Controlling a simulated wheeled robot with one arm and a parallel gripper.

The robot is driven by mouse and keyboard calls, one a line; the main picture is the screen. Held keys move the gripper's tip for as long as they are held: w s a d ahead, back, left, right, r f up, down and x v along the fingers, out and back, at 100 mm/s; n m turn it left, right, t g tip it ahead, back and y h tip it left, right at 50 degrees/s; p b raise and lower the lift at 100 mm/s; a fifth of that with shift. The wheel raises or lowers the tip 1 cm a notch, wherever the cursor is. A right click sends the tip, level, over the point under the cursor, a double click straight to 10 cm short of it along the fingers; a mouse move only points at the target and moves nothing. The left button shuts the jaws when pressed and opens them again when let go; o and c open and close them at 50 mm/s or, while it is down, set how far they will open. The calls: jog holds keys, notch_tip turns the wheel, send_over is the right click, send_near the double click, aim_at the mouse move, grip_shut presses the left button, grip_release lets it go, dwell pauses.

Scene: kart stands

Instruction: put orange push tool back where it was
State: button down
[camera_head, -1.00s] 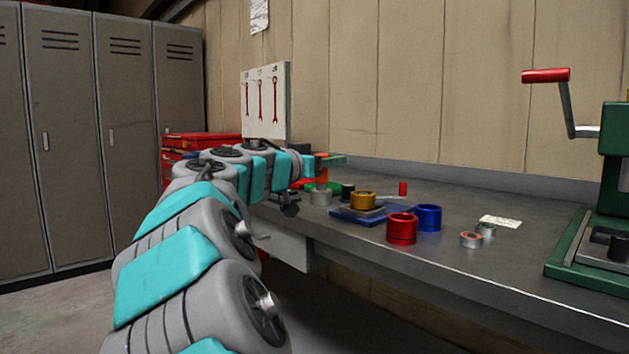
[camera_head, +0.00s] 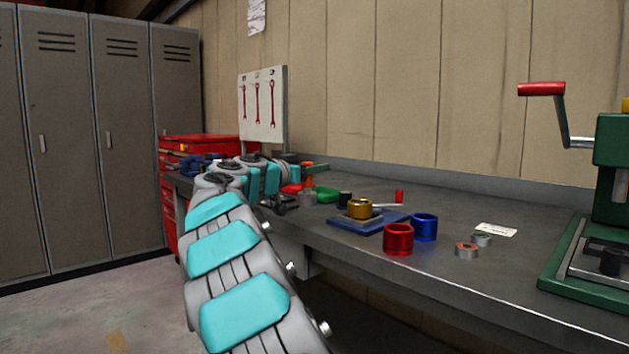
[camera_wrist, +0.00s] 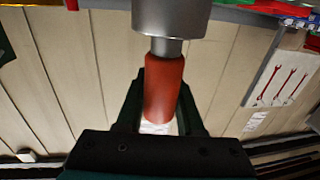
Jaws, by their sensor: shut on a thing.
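The orange push tool has an orange handle (camera_wrist: 163,90) and a wide grey metal head (camera_wrist: 170,14) in the wrist view. My gripper (camera_wrist: 160,82) is shut on the handle, one dark finger on each side. In the head view my gripper (camera_head: 311,168) is over the far left part of the bench. The tool's orange handle (camera_head: 309,181) shows small below it, with the grey head (camera_head: 308,198) underneath, upright. Whether the head touches the bench top, I cannot tell.
On the grey bench (camera_head: 455,205) near the tool are a green item (camera_head: 327,195) and a black cylinder (camera_head: 345,200). A gold ring (camera_head: 360,209) sits on a blue plate (camera_head: 345,220). Red (camera_head: 398,239) and blue rings (camera_head: 425,227) stand nearer. A green press (camera_head: 610,190) is right.

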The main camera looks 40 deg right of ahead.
jog(key=shift+w+f, duration=0.1)
jog(key=shift+f, duration=1.65)
jog(key=shift+f, duration=0.15)
jog(key=c, duration=0.5)
grip_release()
jog(key=shift+c, duration=0.2)
jog(key=shift+a+r, duration=0.1)
jog(key=shift+r, duration=0.1)
jog(key=b+v, duration=0.1)
jog(key=v, duration=1)
jog(key=shift+a+b, duration=0.35)
